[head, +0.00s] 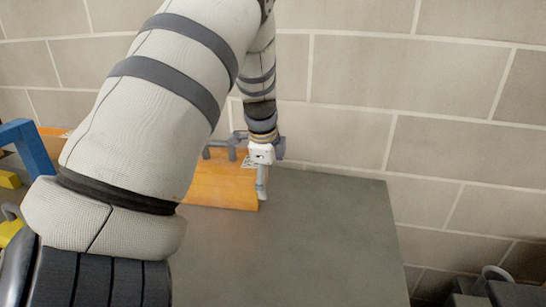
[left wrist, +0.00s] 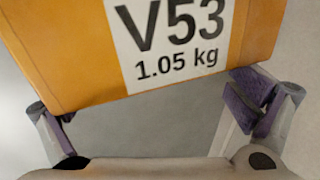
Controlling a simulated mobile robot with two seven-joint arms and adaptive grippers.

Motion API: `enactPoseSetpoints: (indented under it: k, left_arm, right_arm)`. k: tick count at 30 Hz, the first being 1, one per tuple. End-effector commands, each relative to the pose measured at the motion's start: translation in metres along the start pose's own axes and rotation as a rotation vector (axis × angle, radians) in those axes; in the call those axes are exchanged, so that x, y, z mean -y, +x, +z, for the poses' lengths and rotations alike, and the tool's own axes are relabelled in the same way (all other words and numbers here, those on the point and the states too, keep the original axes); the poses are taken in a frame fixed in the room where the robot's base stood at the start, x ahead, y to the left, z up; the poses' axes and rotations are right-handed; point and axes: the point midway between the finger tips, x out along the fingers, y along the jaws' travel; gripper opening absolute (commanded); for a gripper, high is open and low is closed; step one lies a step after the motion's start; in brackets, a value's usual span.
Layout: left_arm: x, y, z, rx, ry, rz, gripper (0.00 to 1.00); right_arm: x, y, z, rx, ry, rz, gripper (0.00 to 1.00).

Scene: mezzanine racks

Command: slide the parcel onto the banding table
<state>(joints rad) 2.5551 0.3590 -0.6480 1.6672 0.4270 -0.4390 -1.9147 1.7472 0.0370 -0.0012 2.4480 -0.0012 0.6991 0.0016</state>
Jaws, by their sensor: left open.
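The parcel is an orange box (head: 218,188) on the grey tabletop (head: 310,240), which I take for the banding table. My arm hides much of the parcel in the head view. In the left wrist view the parcel (left wrist: 75,65) fills the upper part, with a white label reading "V53 1.05 kg". My left gripper (head: 252,172) is at the parcel's right end. Its fingers (left wrist: 155,112) are spread wide near the parcel's lower edge, one towards each side. I cannot tell whether they touch it. My right gripper is not in view.
A block wall (head: 460,110) stands directly behind the table. The tabletop to the right and front of the parcel is clear, up to its right edge. A blue frame (head: 30,145) and yellow parts (head: 9,180) are at the left.

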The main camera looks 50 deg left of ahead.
Motion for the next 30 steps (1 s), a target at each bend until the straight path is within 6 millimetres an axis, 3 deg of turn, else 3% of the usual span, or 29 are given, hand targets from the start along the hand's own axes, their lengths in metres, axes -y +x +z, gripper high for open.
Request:
enactPoseSetpoints:
  k: [12,30]
  left_arm:
    - [0.000,0.000,0.022,0.001,-0.001,0.001,1.00]
    - [0.000,0.000,0.027,0.002,0.000,0.000,1.00]
  right_arm:
    - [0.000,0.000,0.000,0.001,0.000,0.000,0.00]
    - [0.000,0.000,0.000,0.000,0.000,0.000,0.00]
